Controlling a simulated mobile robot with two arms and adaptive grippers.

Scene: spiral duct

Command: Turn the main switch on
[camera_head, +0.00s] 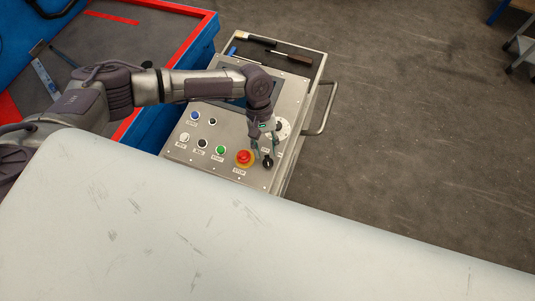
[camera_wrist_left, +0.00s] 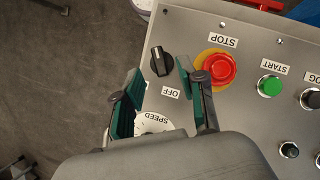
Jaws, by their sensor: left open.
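The main switch is a black rotary knob (camera_head: 268,161) at the panel's near right corner. In the left wrist view the knob (camera_wrist_left: 160,60) sits beside an OFF label (camera_wrist_left: 170,92), its white mark pointing away from that label. My left gripper (camera_head: 264,149) is over the panel right by the knob, pointing down. In the left wrist view its two green-padded fingers (camera_wrist_left: 160,82) are spread and empty, with the knob just beyond the tips, and it looks untouched. My right gripper is in neither view.
The red STOP button (camera_head: 244,157) on a yellow ring is close beside the knob. A white SPEED dial (camera_wrist_left: 153,123) lies under the gripper. A green START button (camera_wrist_left: 270,86) and other buttons are nearby. A metal handle (camera_head: 322,110) sticks out right; tools lie at the panel's far edge.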

